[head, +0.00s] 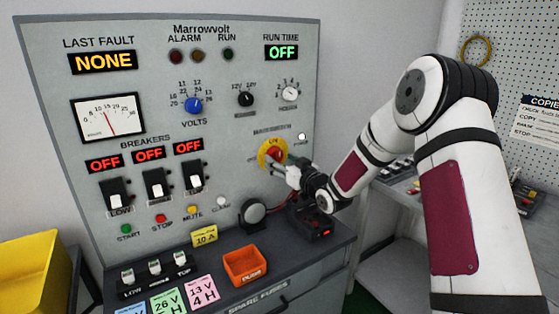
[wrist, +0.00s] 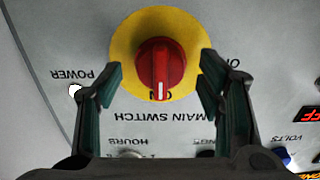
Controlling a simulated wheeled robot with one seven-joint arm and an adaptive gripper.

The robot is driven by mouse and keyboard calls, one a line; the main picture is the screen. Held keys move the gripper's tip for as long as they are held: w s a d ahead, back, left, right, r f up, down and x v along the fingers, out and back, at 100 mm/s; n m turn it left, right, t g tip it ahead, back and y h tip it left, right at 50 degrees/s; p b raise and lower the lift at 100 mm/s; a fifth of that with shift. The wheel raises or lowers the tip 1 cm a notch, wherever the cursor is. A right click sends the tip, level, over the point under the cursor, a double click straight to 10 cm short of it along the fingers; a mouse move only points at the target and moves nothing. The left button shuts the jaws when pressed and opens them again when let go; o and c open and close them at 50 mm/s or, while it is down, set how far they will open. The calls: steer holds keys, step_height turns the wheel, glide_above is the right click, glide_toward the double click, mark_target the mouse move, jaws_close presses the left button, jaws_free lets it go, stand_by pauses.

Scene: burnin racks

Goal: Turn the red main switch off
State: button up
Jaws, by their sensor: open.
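The red main switch (head: 274,154) sits on a round yellow plate (head: 263,147) at the right of the grey panel. In the wrist view the red knob (wrist: 160,66) is near the top middle, and its white mark points at the word ON. The wrist view is upside down to the panel's lettering. My gripper (head: 288,171) is in front of the switch. In the wrist view my gripper (wrist: 160,78) is open, one finger on each side of the knob, with gaps showing between fingers and knob. I cannot tell how deep the fingertips reach.
A white power lamp (head: 302,137) is right of the switch. Below are a round black-rimmed device (head: 253,213), an orange bin (head: 245,265) and a dark box (head: 310,222) on the ledge. Breakers (head: 157,185) are at the left. A yellow bin (head: 30,270) stands far left.

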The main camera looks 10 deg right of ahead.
steer(key=shift+w+a, duration=0.25)
steer(key=shift+w, duration=0.45)
steer(key=c, duration=1.1)
